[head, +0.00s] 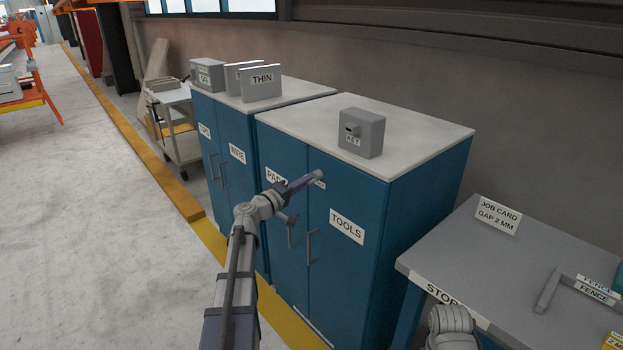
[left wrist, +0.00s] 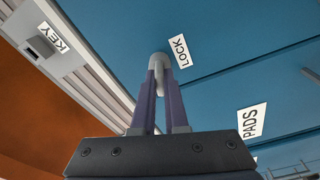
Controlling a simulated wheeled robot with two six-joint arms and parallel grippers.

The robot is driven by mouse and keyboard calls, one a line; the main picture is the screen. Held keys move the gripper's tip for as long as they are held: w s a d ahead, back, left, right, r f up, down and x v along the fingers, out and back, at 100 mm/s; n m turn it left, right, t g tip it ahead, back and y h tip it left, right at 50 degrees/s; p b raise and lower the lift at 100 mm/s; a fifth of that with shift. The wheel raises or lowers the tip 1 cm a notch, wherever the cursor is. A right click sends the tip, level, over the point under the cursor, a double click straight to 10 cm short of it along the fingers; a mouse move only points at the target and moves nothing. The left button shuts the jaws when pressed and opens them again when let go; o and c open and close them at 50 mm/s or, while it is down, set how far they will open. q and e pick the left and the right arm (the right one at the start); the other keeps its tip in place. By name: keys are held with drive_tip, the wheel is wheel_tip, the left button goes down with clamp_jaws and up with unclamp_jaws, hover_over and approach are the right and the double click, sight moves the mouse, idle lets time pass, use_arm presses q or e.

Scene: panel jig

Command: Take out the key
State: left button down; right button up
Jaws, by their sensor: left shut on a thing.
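My left gripper (head: 308,181) is at the upper front of the blue cabinet (head: 262,150), between the doors marked PADS and TOOLS. In the left wrist view its two purple fingers (left wrist: 159,98) are shut on a grey round-ended piece, which looks like the key (left wrist: 158,60). The key is right beside the LOCK label (left wrist: 179,51) on the cabinet face. I cannot tell how deep it sits in the lock, which is hidden. A grey box marked KEY (head: 362,133) stands on the cabinet top, with a dark opening in front.
Door handles (head: 312,246) stick out below my left gripper. A second blue cabinet (head: 222,125) with boxes on top stands to the left. A grey bench (head: 470,255) with a job card and fence parts is at right.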

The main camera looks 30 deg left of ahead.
idle(0.6)
use_arm(q)
drive_tip(key=n+p, duration=0.1)
drive_tip(key=n, duration=0.5)
drive_tip(key=shift+v, duration=0.85)
idle(0.8)
drive_tip(key=shift+a+v, duration=0.2)
drive_tip(key=shift+v, duration=1.1)
drive_tip(key=shift+r, duration=0.1)
